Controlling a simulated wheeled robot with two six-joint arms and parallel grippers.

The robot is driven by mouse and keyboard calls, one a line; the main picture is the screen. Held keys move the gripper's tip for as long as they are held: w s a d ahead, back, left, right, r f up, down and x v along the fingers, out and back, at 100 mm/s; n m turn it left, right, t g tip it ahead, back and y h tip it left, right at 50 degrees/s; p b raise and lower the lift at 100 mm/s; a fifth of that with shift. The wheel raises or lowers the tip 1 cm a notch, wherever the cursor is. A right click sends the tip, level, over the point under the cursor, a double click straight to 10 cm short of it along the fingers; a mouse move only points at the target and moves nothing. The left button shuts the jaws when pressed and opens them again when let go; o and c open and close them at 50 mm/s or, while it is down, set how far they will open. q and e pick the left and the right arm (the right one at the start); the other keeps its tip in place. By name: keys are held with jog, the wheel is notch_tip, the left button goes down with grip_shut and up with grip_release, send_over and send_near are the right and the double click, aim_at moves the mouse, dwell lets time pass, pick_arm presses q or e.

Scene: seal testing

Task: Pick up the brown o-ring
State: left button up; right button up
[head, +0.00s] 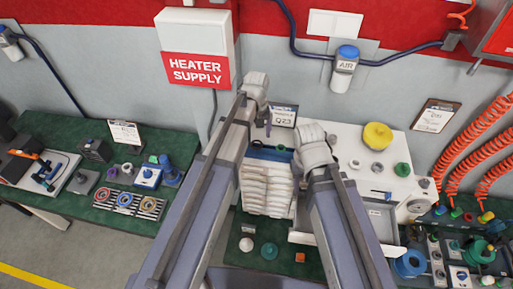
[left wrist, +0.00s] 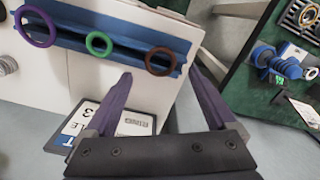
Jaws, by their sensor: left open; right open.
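The brown o-ring (left wrist: 147,61) sits at the right end of a blue slotted strip (left wrist: 115,46) on a white panel in the left wrist view. My left gripper (left wrist: 161,72) is open and empty, its purple fingers pointing toward the brown o-ring. In the head view my left gripper (head: 266,127) is near the left end of the white bench, and the brown ring cannot be made out. My right gripper (head: 303,180) is open, mostly hidden by its own arm.
A purple ring (left wrist: 22,38) and a green ring (left wrist: 89,49) sit on the same strip, left of the brown one. A sign (left wrist: 118,125) lies close under the left finger. A yellow round part (head: 377,136) and a green part (head: 402,169) stand on the white bench.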

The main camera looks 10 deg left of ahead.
pick_arm(q)
jog(key=shift+f+b, duration=1)
jog(key=shift+f, duration=0.5)
pick_arm(e)
jog(key=shift+f, duration=1.5)
pick_arm(q)
jog(key=shift+f, duration=0.15)
pick_arm(e)
jog(key=shift+f, duration=0.15)
pick_arm(q)
jog(key=c, duration=1.4)
notch_tip(320, 180, up, 10)
jog(key=p, duration=1)
jog(key=shift+r, duration=0.2)
pick_arm(e)
notch_tip(320, 180, up, 10)
jog(key=shift+r, duration=0.2)
pick_arm(q)
jog(key=shift+f, duration=0.1)
pick_arm(e)
jog(key=shift+s+f, duration=0.1)
